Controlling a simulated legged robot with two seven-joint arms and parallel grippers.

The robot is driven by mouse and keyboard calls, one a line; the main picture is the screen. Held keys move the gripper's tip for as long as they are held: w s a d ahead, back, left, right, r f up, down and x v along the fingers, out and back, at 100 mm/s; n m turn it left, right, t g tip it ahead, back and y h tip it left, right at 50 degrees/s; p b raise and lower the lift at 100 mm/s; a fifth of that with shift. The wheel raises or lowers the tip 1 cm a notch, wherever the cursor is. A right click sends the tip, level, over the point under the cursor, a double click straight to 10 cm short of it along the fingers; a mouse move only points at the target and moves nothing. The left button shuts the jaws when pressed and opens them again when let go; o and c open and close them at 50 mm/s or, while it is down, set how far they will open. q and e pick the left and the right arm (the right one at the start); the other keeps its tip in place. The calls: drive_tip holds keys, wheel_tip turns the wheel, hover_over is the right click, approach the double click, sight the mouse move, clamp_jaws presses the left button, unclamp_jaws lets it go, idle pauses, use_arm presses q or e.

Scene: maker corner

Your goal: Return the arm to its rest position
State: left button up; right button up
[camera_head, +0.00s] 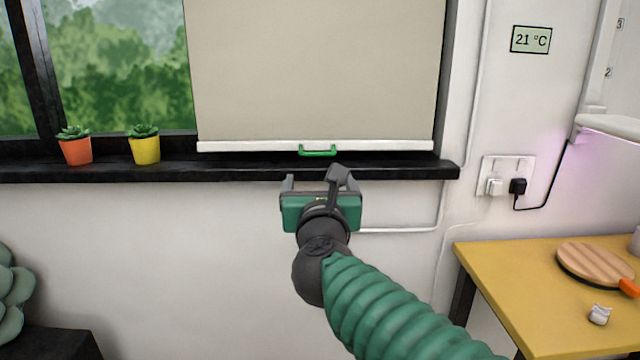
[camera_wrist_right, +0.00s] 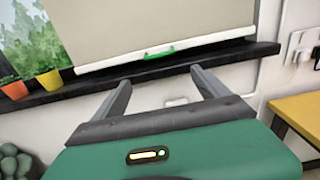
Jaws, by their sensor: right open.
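My right arm reaches in from the lower right of the head view. Its gripper (camera_head: 316,180) is in front of the window sill, below the blind's green handle. In the right wrist view the gripper (camera_wrist_right: 160,82) has its two grey fingers apart with nothing between them. The beige roller blind (camera_head: 318,70) hangs down over the right part of the window, its white bottom bar just above the sill. The green handle (camera_head: 318,151) on that bar is apart from the fingers; it also shows in the right wrist view (camera_wrist_right: 158,53). My left gripper is not in view.
An orange pot (camera_head: 77,150) and a yellow pot (camera_head: 146,149) stand on the dark sill (camera_head: 240,172).

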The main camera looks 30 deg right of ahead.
drive_tip(key=shift+s+a, duration=0.1)
drive_tip(key=shift+s, duration=0.15)
drive_tip(key=w+a+f+n+g+y, duration=0.1)
drive_tip(key=a+f+n+y, duration=0.35)
drive_tip(key=f+n, duration=0.7)
drive_tip(key=w+a+f+n+g+y, duration=0.15)
drive_tip(key=a+f+n+y, duration=0.35)
drive_tip(key=f+n, duration=0.7)
drive_tip(key=s+a+f+n+g, duration=0.2)
drive_tip(key=s+f+n+g, duration=0.3)
drive_tip(key=s+f+n, duration=0.6)
drive_tip(key=s+a+f+n+g, duration=0.2)
drive_tip(key=s+f+n+g, duration=0.45)
drive_tip(key=f, duration=0.65)
drive_tip(key=s+r+n+t+p, duration=0.1)
drive_tip(key=s+r+p, duration=0.2)
drive_tip(key=r+p, duration=2.8)
drive_tip(key=shift+d, duration=0.25)
